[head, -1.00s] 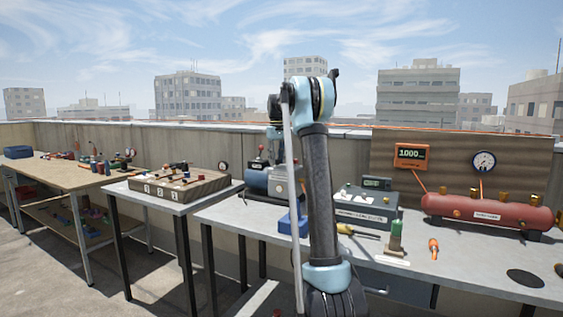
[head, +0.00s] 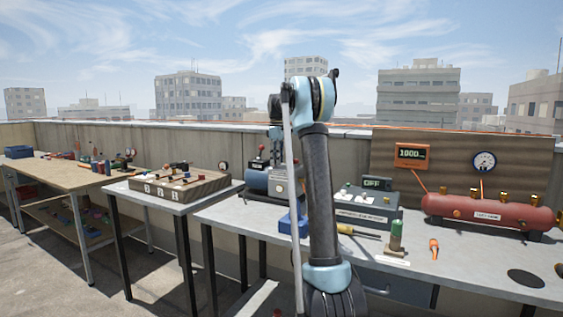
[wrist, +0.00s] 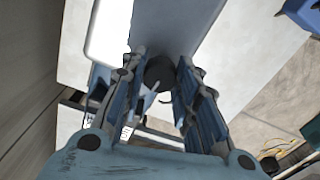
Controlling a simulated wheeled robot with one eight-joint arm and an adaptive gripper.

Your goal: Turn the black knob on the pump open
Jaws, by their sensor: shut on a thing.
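The pump (head: 262,181) is a blue-grey machine with a red-topped lever, on the grey bench left of my arm in the head view. In the wrist view its blue-grey body (wrist: 205,25) fills the top middle. The black knob (wrist: 159,72) shows as a dark round piece between my fingers. My gripper (wrist: 162,80) is shut on the black knob, one finger on each side. The head view does not show my fingers clearly, as my arm covers that area. I cannot tell how far the knob is turned.
A blue box (head: 287,223) sits near the pump. A grey unit (head: 365,207) with an OFF display, a screwdriver (head: 355,232) and a green bottle-like item (head: 396,236) lie right of my arm. A red tank (head: 485,212) stands further right. Two other tables stand at left.

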